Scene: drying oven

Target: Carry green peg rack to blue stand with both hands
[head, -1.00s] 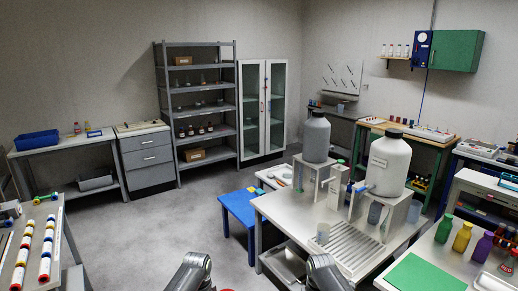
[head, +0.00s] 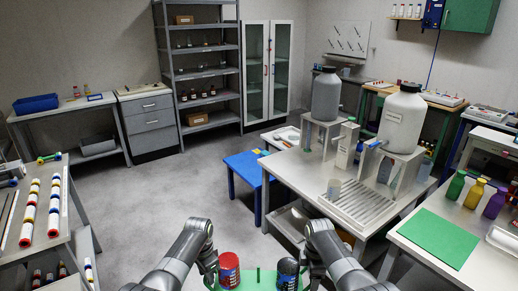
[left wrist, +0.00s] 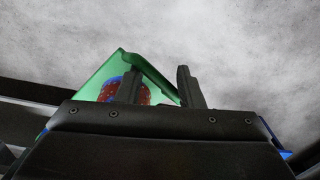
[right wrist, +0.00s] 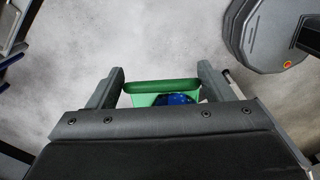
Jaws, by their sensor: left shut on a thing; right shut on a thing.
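The green peg rack (head: 248,283) is at the bottom of the head view, held in front of me between both grippers. My right gripper (head: 306,272) is shut on the right end, around a green bar in the right wrist view (right wrist: 161,84). The blue stand (head: 244,166) is ahead, beyond the rack; its right part is hidden by a table.
A grey table (head: 310,187) with two large dispenser bottles is ahead right, close to the blue stand. A bench with a green mat (head: 436,237) is at right. A bench with coloured rollers (head: 42,232) is at left. Open grey floor (head: 150,200) lies between.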

